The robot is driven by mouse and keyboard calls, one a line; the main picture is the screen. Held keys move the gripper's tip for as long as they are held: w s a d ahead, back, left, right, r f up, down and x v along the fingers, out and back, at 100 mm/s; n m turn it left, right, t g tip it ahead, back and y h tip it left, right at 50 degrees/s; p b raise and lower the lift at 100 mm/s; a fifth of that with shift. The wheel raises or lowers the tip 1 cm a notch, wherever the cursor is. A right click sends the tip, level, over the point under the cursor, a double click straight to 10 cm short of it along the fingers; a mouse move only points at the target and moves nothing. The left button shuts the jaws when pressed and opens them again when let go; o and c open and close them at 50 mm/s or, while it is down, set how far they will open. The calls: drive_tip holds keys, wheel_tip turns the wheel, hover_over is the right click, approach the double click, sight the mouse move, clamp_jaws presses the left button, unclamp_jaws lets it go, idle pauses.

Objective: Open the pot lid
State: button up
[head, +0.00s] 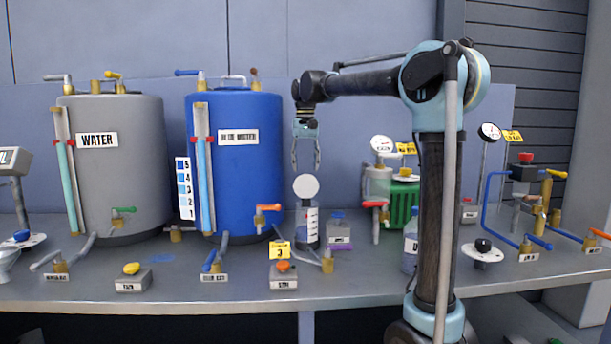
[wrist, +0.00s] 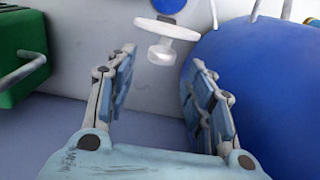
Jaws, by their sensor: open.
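The clear glass pot (head: 307,238) with a white scale strip stands on the bench in front of the blue tank's right side. A plain round white lid (head: 306,187) shows nearly face-on above the pot, so it looks tilted up near upright. In the wrist view the lid (wrist: 165,30) shows as a thin ellipse with a pale knob, beyond the fingertips. A blue round patch beside it may be the pot's contents. My gripper (head: 306,167) hangs pointing down just above the lid, open and empty. Its fingers (wrist: 160,70) are apart in the wrist view. The lid's hinge cannot be made out.
The blue tank (head: 260,160) stands close on the left, with an orange-handled tap (head: 268,208) beside the pot. A purple-labelled bottle (head: 338,232) stands to the right, then a red-handled tap (head: 374,205) and a green crate (head: 404,205). A yellow tag (head: 279,249) is in front.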

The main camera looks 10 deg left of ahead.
wheel_tip(320, 180, up, 8)
idle(0.4)
drive_tip(key=shift+f, duration=0.15)
